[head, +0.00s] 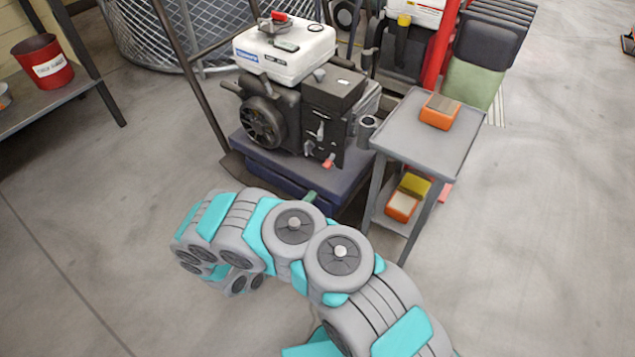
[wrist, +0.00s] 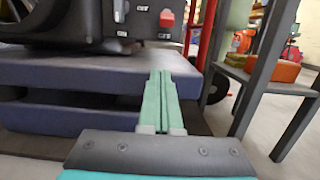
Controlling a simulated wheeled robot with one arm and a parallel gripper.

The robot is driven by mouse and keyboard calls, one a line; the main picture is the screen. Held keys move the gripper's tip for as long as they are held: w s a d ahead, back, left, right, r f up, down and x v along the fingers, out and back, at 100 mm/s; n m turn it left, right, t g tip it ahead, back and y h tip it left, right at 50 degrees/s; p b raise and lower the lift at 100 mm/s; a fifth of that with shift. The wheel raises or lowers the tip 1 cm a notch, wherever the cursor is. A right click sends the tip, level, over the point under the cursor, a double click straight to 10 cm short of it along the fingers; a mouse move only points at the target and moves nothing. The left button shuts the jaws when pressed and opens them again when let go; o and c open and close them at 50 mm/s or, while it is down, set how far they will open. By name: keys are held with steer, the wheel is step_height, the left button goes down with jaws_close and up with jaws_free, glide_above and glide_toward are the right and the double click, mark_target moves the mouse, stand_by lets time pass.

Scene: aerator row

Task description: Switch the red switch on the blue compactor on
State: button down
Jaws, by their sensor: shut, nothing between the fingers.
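The blue compactor (head: 277,171) stands on the floor at the upper middle of the head view, a dark engine with a white tank on a blue base. Its base also fills the left of the wrist view (wrist: 70,72). The red switch (wrist: 167,18) is on the dark front panel at the top of the wrist view; a small red part low on the engine in the head view (head: 329,161) appears to be it. My gripper (wrist: 160,78) is shut and empty, its green fingers in front of the blue base, below the switch. In the head view my arm mostly hides it.
A grey side table (head: 459,139) stands right of the compactor, with an orange box (head: 440,111) on top and more boxes below. A bench with a red bucket (head: 42,62) is at the left. The floor at right is clear.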

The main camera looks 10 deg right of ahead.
mark_target(327, 180)
steer(key=b+x, duration=0.1)
steer(key=x, duration=0.8)
steer(key=shift+w+d, duration=0.2)
steer(key=shift+d, duration=0.05)
steer(key=shift+s+a+r, duration=0.15)
steer(key=shift+a+r, duration=0.05)
steer(key=shift+r, duration=0.2)
steer(key=shift+s+a+r, duration=0.15)
steer(key=shift+a+r, duration=0.1)
steer(key=shift+r, duration=0.2)
steer(key=shift+s+a+r, duration=0.15)
steer(key=shift+s+r, duration=0.05)
steer(key=shift+r, duration=0.25)
steer(key=shift+s+a+r, duration=0.15)
steer(key=shift+s+r, duration=0.05)
steer(key=shift+r, duration=0.3)
steer(key=shift+r, duration=0.1)
